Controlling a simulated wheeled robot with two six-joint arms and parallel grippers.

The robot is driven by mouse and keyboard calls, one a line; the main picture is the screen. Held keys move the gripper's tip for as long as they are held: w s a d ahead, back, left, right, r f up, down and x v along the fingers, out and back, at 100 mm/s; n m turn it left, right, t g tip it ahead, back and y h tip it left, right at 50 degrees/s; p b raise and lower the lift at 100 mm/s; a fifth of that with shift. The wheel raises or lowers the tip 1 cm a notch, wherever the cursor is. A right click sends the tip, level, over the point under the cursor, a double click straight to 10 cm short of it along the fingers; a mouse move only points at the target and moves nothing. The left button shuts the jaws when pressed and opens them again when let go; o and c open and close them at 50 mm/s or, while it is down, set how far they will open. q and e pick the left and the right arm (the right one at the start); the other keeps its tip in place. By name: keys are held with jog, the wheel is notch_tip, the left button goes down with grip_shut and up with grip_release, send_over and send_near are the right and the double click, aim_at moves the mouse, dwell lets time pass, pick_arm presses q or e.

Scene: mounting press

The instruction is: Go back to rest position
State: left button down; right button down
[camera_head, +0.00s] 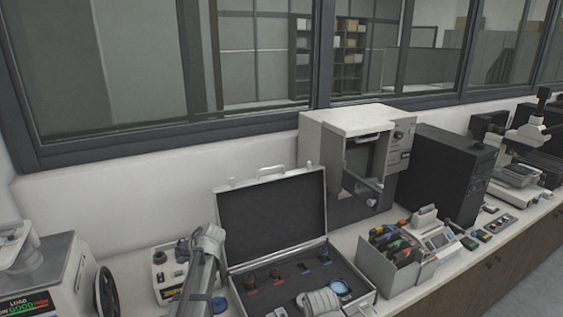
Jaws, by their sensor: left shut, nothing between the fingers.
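My left arm (208,242) shows at the bottom, left of the centre, as a grey jointed link in front of the open case's left edge. My left gripper (196,292) is low in the picture, shut and empty, clear of the objects around it as far as I can tell. Its fingertips are hard to make out. A pale grey rounded part (320,302) shows at the bottom edge over the case; I cannot tell whether it is part of my right arm. My right gripper is not in view.
An open black case (272,215) with small red and blue parts stands on the bench. A mounting press (30,270) is at left, beside a small white device (166,275). A white cabinet (340,125), dark box (440,170) and tool bin (385,268) stand to the right.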

pick_arm(q)
jog(key=s+d+f+m+g+h, duration=0.1)
jog(key=s+d+f+m+h, duration=0.1)
jog(key=s+d, duration=0.6)
jog(key=s+d+f+m+g+h, duration=0.1)
jog(key=s+d+m+h, duration=0.1)
jog(key=s+d, duration=0.7)
jog(key=s+d+f+m+g+h, duration=0.1)
jog(key=s+d+f+m+h, duration=0.1)
jog(key=s+d, duration=0.7)
jog(key=d+m, duration=0.1)
jog(key=d, duration=0.6)
jog(key=shift+d+f+m+g+h, duration=0.15)
jog(key=shift+f+m+g+h, duration=0.15)
jog(key=shift+f+m, duration=0.1)
